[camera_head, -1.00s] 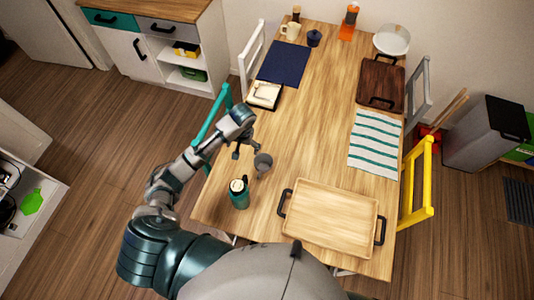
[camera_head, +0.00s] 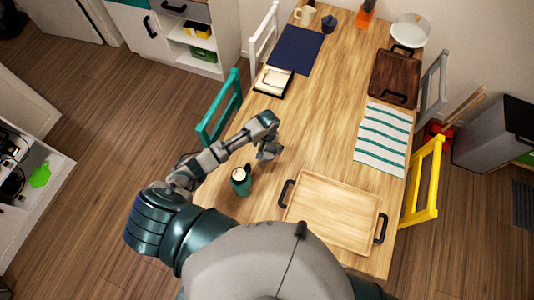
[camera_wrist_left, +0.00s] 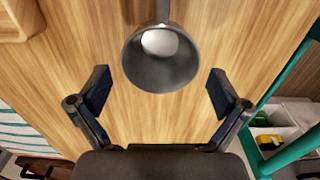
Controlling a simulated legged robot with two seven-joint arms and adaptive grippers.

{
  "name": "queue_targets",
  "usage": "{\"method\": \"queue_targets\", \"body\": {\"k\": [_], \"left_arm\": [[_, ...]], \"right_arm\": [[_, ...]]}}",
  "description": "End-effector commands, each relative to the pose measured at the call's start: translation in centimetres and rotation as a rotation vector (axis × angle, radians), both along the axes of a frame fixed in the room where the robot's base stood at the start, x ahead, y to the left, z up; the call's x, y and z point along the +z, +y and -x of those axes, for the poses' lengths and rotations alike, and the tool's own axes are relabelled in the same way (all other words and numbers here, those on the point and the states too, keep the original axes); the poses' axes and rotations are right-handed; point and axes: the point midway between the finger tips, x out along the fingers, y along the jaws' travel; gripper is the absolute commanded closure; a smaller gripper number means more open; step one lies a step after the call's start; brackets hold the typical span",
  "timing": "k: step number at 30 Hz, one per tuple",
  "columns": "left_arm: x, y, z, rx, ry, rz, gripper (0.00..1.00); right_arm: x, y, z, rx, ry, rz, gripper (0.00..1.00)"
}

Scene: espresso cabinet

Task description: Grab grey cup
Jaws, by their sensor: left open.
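The grey cup (camera_wrist_left: 160,75) stands on the wooden table in the left wrist view, its open mouth facing the camera and its inside visible. My left gripper (camera_wrist_left: 158,92) is open, with one finger on each side of the cup and a gap to it on both sides. In the head view my left gripper (camera_head: 268,152) is over the table's left side, and it largely hides the cup there. Whether the fingers touch the cup does not show; they look apart from it. My right gripper is not in view.
A green mug (camera_head: 241,182) stands close to my left gripper. A light wooden tray (camera_head: 332,212) with black handles lies to its right. A striped cloth (camera_head: 383,138), dark tray (camera_head: 393,80) and blue mat (camera_head: 297,50) lie farther back. The table's middle is clear.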

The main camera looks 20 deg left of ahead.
Motion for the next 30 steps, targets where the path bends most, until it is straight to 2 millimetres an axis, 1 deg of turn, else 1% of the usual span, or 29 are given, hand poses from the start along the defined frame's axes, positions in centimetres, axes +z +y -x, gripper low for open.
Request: {"method": "queue_targets", "body": {"k": [6,9,12,17,20,21,23,24,30], "left_arm": [[-3.5,0.3,0.1,0.001,0.004,0.001,0.00],[-4.6,0.4,0.0,0.000,0.003,0.002,0.00],[-5.0,0.4,0.0,0.000,0.002,0.003,0.00],[-4.9,0.4,0.1,0.000,0.001,0.003,0.00],[-4.9,0.3,0.1,0.000,0.001,0.002,0.22],[-4.9,0.3,0.1,0.000,0.001,0.002,0.32],[-4.9,0.3,0.1,0.000,0.002,0.002,0.47],[-4.9,0.3,0.0,0.000,0.002,0.001,0.57],[-4.9,0.2,0.0,0.000,0.002,0.001,0.57]], "right_arm": [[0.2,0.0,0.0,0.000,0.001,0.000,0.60],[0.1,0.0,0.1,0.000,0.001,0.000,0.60],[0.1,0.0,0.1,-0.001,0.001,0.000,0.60],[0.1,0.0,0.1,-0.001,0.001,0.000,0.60],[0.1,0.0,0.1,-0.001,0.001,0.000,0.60],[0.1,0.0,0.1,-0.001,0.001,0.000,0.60],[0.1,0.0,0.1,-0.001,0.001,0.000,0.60],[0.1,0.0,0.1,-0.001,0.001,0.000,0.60],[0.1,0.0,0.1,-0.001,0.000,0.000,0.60]]}}
